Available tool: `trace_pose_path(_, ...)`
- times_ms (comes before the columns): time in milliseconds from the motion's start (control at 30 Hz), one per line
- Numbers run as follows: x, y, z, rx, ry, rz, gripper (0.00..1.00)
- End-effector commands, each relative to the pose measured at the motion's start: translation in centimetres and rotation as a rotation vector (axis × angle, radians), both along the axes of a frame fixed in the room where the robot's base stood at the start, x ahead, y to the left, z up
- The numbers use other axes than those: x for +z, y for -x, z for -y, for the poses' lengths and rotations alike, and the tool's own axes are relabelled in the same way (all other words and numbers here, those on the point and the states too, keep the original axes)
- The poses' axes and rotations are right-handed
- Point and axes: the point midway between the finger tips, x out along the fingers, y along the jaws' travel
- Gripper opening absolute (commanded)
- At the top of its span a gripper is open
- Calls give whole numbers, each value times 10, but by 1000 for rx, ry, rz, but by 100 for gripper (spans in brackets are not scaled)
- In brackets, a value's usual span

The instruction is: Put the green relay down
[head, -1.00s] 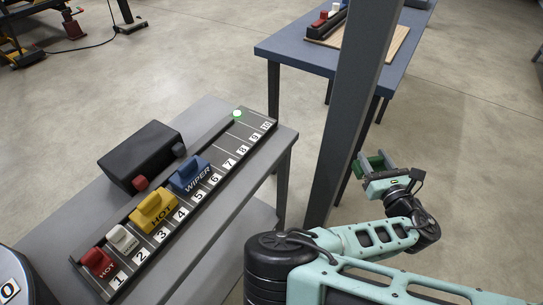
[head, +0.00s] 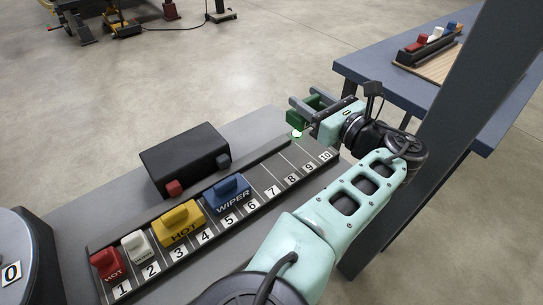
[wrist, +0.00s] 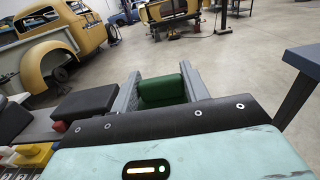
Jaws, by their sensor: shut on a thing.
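The green relay (head: 313,101) is between the fingers of my gripper (head: 305,107) in the head view, partly hidden by them. In the wrist view it shows as a green block (wrist: 162,91) with a finger on each side. My gripper is shut on it and holds it up near the far right end of the numbered rail (head: 271,176). The rail holds a red relay (head: 106,265), a white relay (head: 137,246), a wide yellow relay (head: 181,222) and a blue relay (head: 228,194). Slots 7 to 10 look empty. A green-white light (head: 296,134) glows at the rail's far end.
A black box (head: 185,157) with red and dark knobs stands behind the rail on the grey table (head: 70,224). A dark post (head: 440,130) rises right of my arm. A blue table (head: 392,92) behind carries another small rail (head: 428,50) with relays.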

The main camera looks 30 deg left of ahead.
Motion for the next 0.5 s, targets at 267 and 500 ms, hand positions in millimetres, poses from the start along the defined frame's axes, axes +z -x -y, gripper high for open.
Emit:
trace_pose_path(267, -48, -1, 1, -2, 1, -2, 20)
trace_pose_path(500, -68, -1, 1, -2, 1, 0, 20)
